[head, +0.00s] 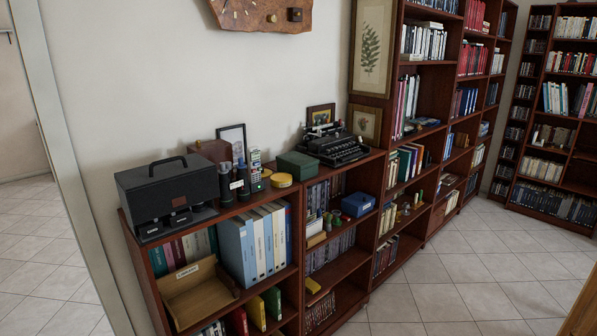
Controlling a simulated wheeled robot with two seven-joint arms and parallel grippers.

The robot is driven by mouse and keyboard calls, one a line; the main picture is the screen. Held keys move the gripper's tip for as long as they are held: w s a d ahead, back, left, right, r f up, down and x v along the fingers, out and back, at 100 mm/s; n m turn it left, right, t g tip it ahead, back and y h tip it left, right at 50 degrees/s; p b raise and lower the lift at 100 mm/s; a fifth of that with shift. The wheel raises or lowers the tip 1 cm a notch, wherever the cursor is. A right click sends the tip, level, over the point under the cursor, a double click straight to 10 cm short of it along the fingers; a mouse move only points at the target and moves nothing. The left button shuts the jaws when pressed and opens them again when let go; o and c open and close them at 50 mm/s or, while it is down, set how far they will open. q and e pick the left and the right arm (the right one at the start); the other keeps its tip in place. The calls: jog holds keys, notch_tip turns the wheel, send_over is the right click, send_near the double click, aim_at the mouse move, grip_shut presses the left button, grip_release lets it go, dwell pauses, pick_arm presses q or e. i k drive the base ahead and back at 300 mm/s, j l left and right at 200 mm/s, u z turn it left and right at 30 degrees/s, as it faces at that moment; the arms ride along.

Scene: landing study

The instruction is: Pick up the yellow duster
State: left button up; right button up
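I cannot tell for certain which thing is the yellow duster. A small flat yellow item (312,285) lies on a lower shelf of the low bookcase, right of the binders; its shape is too small to make out. A round yellow item (281,180) sits on top of the same bookcase, between the phone-like handset (256,170) and a green box (297,166). Neither of my grippers is in view.
The low wooden bookcase (340,268) runs along the wall, with a black case (168,190) and a typewriter (333,144) on top. Tall bookcases stand beyond. Tiled floor (455,285) is clear at right. A doorway is at left.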

aim_at(312, 286)
jog(key=i+l+u, duration=0.25)
jog(key=i, duration=0.5)
jog(key=i+l+u, duration=0.3)
jog(key=i+l, duration=0.2)
jog(key=i, duration=0.25)
jog(key=i+l+u, duration=0.25)
jog(key=i+l, duration=0.35)
jog(key=i, duration=0.05)
